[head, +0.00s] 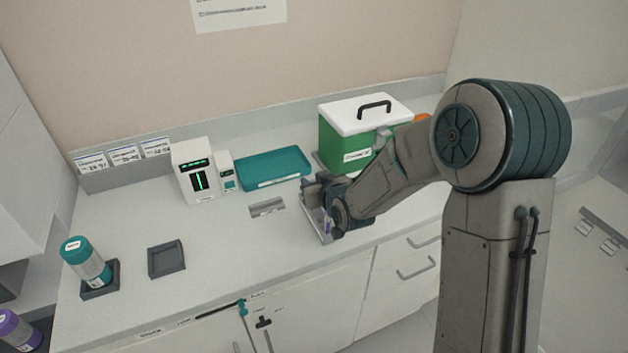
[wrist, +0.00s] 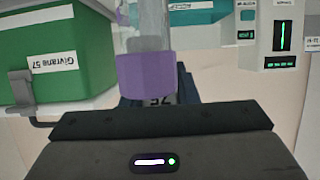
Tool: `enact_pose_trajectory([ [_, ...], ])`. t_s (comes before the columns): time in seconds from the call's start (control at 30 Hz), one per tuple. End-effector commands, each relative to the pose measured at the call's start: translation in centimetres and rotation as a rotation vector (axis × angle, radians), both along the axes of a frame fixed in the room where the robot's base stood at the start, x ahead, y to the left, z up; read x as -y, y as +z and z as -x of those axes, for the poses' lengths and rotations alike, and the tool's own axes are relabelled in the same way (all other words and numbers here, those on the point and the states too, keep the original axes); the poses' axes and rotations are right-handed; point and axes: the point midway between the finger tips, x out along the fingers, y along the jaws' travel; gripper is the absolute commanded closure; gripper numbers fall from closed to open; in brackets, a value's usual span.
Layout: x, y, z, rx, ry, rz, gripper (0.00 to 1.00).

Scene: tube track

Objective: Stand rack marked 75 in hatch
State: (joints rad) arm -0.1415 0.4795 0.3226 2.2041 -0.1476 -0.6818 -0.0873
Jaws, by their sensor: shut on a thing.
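My gripper (head: 322,200) is low over the counter's front right part, shut on a clear piece with a purple band (wrist: 146,75). In the head view only a little of this piece (head: 327,226) shows below the jaws. A small dark mark, perhaps digits, shows under the purple band in the wrist view, but I cannot read it surely as 75. Whether this piece is the rack or stands in it is unclear. A white device with a green-lit window (head: 199,172) stands at the back. A grey slotted plate (head: 267,206) lies left of my gripper. I cannot tell which is the hatch.
A green box with white lid (head: 350,140) stands behind my arm. A teal tray (head: 272,168) lies left of it. A teal-capped bottle (head: 87,262) stands at the left, beside an empty dark square holder (head: 166,259). The counter between holder and plate is clear.

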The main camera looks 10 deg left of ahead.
Motion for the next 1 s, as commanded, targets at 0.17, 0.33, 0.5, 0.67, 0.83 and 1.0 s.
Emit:
enact_pose_trajectory([
  [0.17,0.0,0.0,0.0,0.001,0.000,-0.001,1.00],
  [0.33,0.0,-0.3,0.0,0.000,0.000,0.000,0.65],
  [0.5,0.0,-0.2,0.0,0.000,0.000,0.000,0.51],
  [0.67,0.0,-0.2,0.0,0.000,0.001,0.000,0.51],
  [0.83,0.2,0.2,0.2,0.001,0.000,0.001,0.51],
  [1.0,1.4,0.9,1.9,0.002,-0.001,0.000,0.51],
])
